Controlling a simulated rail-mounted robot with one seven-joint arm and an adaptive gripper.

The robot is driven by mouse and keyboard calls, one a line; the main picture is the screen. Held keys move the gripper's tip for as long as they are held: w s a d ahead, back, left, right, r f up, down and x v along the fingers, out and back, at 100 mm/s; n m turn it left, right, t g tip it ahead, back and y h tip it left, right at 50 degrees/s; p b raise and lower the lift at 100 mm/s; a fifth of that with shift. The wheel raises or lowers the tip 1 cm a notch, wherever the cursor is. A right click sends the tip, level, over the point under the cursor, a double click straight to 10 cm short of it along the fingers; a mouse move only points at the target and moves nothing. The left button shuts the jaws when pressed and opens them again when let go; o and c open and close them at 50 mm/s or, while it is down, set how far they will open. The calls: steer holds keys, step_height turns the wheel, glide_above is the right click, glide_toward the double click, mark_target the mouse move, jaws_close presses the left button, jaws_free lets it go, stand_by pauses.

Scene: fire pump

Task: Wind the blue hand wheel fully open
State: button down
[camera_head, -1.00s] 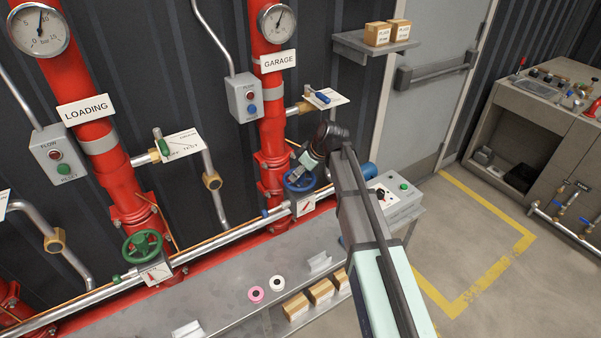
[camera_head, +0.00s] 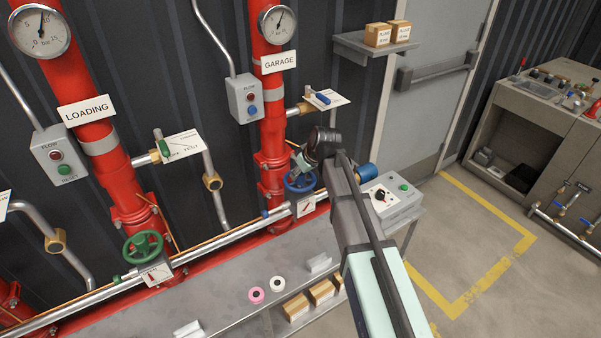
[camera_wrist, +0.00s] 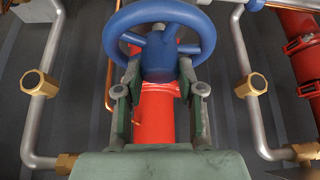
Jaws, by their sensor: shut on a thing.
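The blue hand wheel (camera_head: 300,180) sits on the red pipe under the GARAGE sign, and its ring and spokes fill the top of the wrist view (camera_wrist: 160,40). My gripper (camera_wrist: 160,85) reaches the wheel at its near side, with one finger on each side of the hub area. The jaws are shut on the wheel. In the head view my gripper (camera_head: 301,167) comes from the upper right, and my wrist hides part of the wheel's surroundings. A small plate with a red pointer (camera_head: 307,205) is below the wheel.
A green hand wheel (camera_head: 143,247) is on the LOADING pipe to the left. A long silver pipe (camera_head: 220,242) runs below both wheels. A grey control box (camera_head: 391,200) stands right of the wheel.

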steer(key=n+g, duration=0.1)
steer(key=n, duration=0.1)
steer(key=n+g+y+b, duration=0.1)
steer(key=n, duration=0.2)
steer(key=shift+w+f+y, duration=0.1)
steer(key=shift+w+y, duration=0.1)
steer(key=shift+y, duration=0.1)
steer(key=shift+s+n+g+b, duration=0.15)
steer(key=shift+n+g+b, duration=0.4)
steer(key=shift+n, duration=0.85)
steer(key=shift+g, duration=0.25)
steer(key=n, duration=0.1)
steer(key=n+g+b, duration=0.1)
steer(key=n, duration=0.1)
steer(key=shift+w+g, duration=0.3)
steer(key=n+g, duration=0.1)
steer(key=n, duration=0.2)
steer(key=shift+a+b, duration=0.1)
steer(key=shift+b, duration=0.2)
steer(key=shift+s+n+g, duration=0.2)
steer(key=shift+n+g, duration=0.4)
steer(key=shift+n, duration=0.4)
